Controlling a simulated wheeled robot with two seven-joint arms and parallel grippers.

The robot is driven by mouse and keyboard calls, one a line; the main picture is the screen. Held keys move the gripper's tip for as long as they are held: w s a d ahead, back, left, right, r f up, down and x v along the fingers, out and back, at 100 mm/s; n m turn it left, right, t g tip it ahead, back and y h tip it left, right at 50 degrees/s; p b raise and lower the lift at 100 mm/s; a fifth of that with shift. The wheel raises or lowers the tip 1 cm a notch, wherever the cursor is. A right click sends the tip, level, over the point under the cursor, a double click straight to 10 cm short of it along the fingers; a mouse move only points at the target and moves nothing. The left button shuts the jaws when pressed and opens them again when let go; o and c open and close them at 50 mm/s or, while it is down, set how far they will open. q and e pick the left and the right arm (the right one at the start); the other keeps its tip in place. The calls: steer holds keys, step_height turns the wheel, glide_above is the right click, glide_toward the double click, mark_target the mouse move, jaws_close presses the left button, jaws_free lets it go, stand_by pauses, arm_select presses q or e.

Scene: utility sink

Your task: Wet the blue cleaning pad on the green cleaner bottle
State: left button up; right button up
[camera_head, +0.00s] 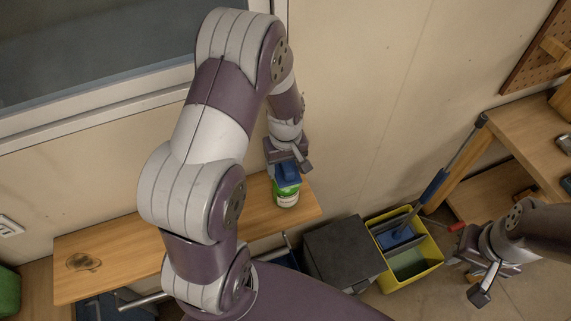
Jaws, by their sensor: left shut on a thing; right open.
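The green cleaner bottle (286,195), with a pale label, stands upright near the right end of the wooden counter. The blue cleaning pad (287,172) is directly above the bottle's top. My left gripper (288,160) points down over the bottle and is shut on the blue pad. The pad overlaps the bottle top in this view; I cannot tell whether they touch. My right gripper (481,278) is open and empty, low at the right, away from the bottle.
The wooden counter (125,248) runs along the wall, partly hidden behind my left arm. A dark box (343,250) and a yellow bucket (427,262) with a blue mop (440,180) stand right of it. A wooden workbench (525,135) is at the far right.

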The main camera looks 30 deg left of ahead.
arm_select(q)
step_height(320, 180, up, 7)
steer(key=p, duration=0.6)
stand_by(0.5)
steer(key=shift+f, duration=0.1)
